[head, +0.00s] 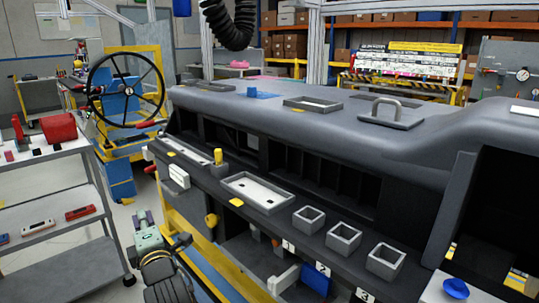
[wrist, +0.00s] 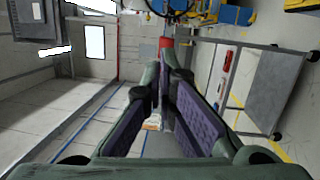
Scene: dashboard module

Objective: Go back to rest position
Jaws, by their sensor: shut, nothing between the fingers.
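My gripper (head: 143,216) is low in the left front of the head view, left of the dashboard module (head: 400,130) and apart from it. In the wrist view my gripper's two purple-padded fingers (wrist: 163,75) converge at their tips. They are shut with nothing seen between them. The arm behind the gripper leaves the head view at the bottom edge, so most of it is hidden.
A grey shelf cart (head: 50,205) with red tools stands to the left; it also shows in the wrist view (wrist: 275,90). The dashboard's front ledge holds a tray (head: 232,183) and several square bins. A yellow rail (head: 205,255) runs below. Floor is clear between cart and gripper.

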